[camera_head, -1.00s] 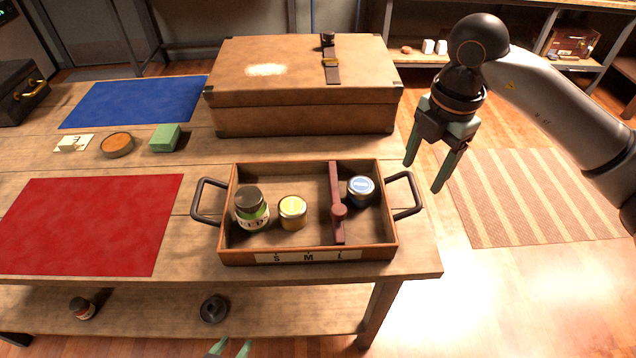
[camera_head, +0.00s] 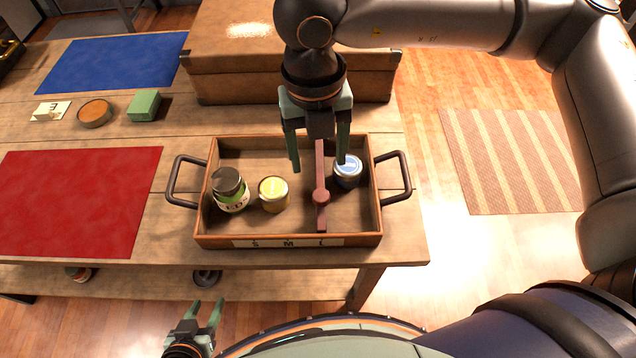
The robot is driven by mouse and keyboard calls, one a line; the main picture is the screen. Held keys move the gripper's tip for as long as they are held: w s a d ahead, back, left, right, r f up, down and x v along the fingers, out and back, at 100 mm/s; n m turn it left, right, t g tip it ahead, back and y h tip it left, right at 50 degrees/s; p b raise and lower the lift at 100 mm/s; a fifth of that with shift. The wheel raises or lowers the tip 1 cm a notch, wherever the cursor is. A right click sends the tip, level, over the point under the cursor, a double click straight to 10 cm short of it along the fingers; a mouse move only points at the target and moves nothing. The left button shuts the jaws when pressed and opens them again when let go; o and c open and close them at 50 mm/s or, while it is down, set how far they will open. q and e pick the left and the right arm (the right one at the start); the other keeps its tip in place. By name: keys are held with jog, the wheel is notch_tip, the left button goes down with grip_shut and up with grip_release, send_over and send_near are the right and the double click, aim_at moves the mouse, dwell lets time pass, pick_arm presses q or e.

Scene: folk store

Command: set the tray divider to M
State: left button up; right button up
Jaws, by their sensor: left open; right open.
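The wooden tray (camera_head: 212,226) stands on the table with S, M and L on its front label (camera_head: 288,243). Its dark red divider (camera_head: 321,215) runs front to back with a round knob, in line with the L. My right gripper (camera_head: 319,166) points down over the tray, open, one finger on each side of the divider's rear part in the picture; contact cannot be told. My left gripper (camera_head: 207,306) is open and empty below the table's front edge.
A brown suitcase (camera_head: 230,75) stands behind the tray, close to my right gripper. A red mat (camera_head: 75,200), a blue mat (camera_head: 110,65), a green block (camera_head: 144,106) and a round orange-topped tin (camera_head: 95,114) lie to the left. The tray has dark side handles (camera_head: 184,182).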

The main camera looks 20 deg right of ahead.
aim_at(321, 194)
jog(key=f, duration=1)
jog(key=shift+d+f+p, duration=0.2)
jog(key=shift+f+p, duration=0.05)
jog(key=shift+p, duration=0.1)
grip_shut()
dwell(0.8)
